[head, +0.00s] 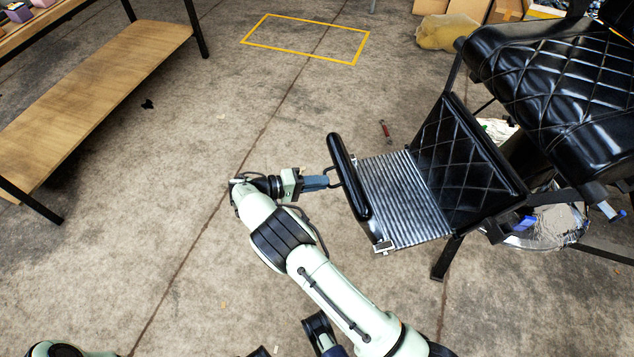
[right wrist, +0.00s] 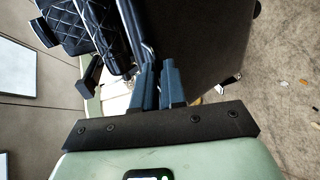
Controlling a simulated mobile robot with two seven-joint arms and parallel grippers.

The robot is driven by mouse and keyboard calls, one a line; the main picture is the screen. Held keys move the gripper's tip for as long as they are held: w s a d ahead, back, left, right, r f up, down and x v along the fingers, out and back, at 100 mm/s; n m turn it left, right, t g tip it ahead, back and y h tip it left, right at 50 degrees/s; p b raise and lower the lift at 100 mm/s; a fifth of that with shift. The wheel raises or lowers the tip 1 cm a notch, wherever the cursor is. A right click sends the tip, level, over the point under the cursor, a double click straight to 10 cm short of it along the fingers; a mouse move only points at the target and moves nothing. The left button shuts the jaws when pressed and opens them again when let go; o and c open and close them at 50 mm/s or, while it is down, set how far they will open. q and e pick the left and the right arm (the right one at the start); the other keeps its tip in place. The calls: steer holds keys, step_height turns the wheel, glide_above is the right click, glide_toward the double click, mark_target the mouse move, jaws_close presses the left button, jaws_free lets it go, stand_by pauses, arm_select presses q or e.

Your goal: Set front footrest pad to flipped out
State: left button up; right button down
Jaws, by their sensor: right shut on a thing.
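The front footrest pad (head: 349,176) is a long black padded bar at the front edge of the ribbed metal footplate (head: 404,198) of the barber chair. A thin wire-like loop sticks out from the pad's front side. My right gripper (head: 327,182) is at this loop, in front of the pad, with its blue fingers shut on it. In the right wrist view the blue fingers (right wrist: 159,85) are close together, and the hold between them is mostly hidden. My left gripper does not show.
The black quilted leg panel (head: 466,150) and seat (head: 550,80) stand right of the footplate. A wooden bench shelf (head: 95,100) is at the upper left. A small red object (head: 385,130) lies on the floor.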

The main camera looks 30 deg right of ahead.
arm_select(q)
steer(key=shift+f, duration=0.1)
arm_select(e)
steer(key=shift+s+a+f, duration=0.1)
steer(key=shift+s+f, duration=0.05)
steer(key=shift+f, duration=0.3)
steer(key=shift+s+a+f, duration=0.1)
steer(key=shift+f, duration=0.35)
steer(key=c, duration=1.4)
jaws_free()
steer(key=shift+o, duration=1)
steer(key=shift+w, duration=0.15)
steer(key=shift+r, duration=0.1)
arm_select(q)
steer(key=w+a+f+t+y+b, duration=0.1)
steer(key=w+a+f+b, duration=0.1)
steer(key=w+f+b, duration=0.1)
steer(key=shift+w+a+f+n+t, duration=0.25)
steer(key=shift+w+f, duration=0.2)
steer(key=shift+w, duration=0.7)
arm_select(e)
steer(key=v, duration=1.3)
steer(key=shift+w+r, duration=0.2)
steer(key=shift+r, duration=0.15)
